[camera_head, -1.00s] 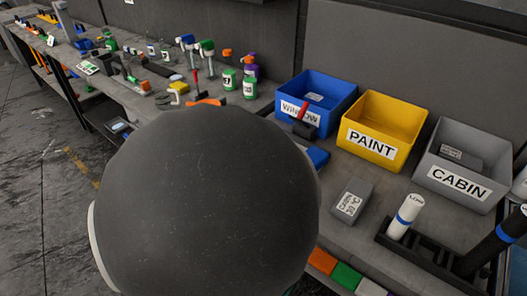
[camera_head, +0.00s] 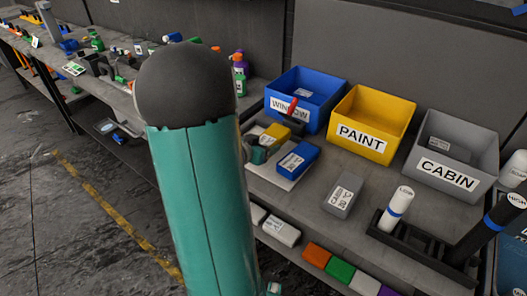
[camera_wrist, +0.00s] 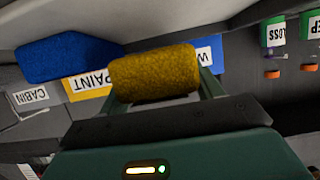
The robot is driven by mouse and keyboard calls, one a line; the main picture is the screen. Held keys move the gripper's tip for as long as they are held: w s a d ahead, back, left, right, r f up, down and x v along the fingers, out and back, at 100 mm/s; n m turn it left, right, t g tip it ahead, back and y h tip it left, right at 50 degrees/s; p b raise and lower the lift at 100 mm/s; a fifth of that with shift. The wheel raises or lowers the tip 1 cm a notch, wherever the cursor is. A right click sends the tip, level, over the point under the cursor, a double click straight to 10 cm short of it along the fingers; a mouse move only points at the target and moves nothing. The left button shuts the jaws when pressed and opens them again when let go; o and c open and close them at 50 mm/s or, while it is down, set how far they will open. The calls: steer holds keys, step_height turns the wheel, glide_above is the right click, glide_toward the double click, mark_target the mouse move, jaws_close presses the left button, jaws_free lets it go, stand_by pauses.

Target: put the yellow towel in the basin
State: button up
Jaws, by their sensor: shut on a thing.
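The yellow towel (camera_wrist: 153,73) is between the fingers of my gripper (camera_wrist: 160,92), shown close up in the wrist view. In the head view the yellow towel (camera_head: 276,134) is over the workbench, in front of the blue WINDOW bin. My gripper (camera_head: 259,154) is partly hidden behind my arm there. It is shut on the towel. I cannot make out a basin for certain in either view; my arm covers part of the bench.
The WINDOW bin (camera_head: 329,104), yellow PAINT bin (camera_head: 376,115) and grey CABIN bin (camera_head: 466,151) stand at the back. A grey block (camera_head: 343,194) and bottle rack (camera_head: 421,240) are to the right.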

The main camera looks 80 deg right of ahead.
steer(key=shift+d+f, duration=0.1)
steer(key=shift+f, duration=1.5)
steer(key=shift+f, duration=0.15)
steer(key=o, duration=0.8)
steer(key=shift+c, duration=0.2)
steer(key=shift+r, duration=0.2)
steer(key=v, duration=1.2)
